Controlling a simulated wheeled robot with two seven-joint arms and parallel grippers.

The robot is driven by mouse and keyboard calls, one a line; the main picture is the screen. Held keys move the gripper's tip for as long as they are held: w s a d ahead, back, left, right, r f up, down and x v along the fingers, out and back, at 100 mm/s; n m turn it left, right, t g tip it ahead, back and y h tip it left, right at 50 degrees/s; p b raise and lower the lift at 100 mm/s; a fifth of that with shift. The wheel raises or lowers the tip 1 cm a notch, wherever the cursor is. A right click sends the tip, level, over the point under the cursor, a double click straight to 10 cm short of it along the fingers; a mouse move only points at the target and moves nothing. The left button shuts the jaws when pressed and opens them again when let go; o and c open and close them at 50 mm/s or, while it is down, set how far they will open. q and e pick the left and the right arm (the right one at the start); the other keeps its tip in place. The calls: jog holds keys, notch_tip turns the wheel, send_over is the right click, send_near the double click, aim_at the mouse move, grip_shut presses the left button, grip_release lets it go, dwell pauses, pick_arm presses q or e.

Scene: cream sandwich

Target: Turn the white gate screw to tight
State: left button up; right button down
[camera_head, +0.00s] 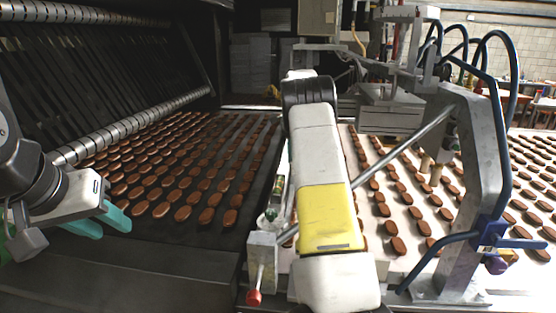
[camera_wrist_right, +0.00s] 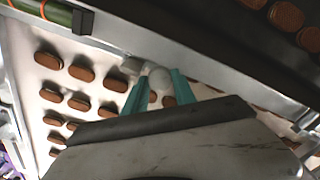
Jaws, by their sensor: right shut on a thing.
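The white gate screw (camera_wrist_right: 160,79) shows in the right wrist view as a pale rounded knob at a metal rail. The two teal fingers of my right gripper (camera_wrist_right: 159,88) are closed on it, one on each side. In the head view my right arm runs up the middle and hides the right gripper and the screw. I cannot tell how tight the screw is. My left gripper (camera_head: 101,222) is at the left of the head view, above the dark front edge of the machine. Its teal fingers are apart with nothing between them.
Rows of brown biscuits lie on the dark belt (camera_head: 236,236) and on the white belt to the right. A red knob (camera_head: 254,297) hangs from a metal block beside my right arm. A grey post (camera_head: 472,190) with blue tubes stands at right.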

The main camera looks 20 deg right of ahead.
jog(key=shift+r, duration=0.1)
dwell(0.4)
jog(key=c, duration=1)
grip_release()
jog(key=shift+r, duration=3.85)
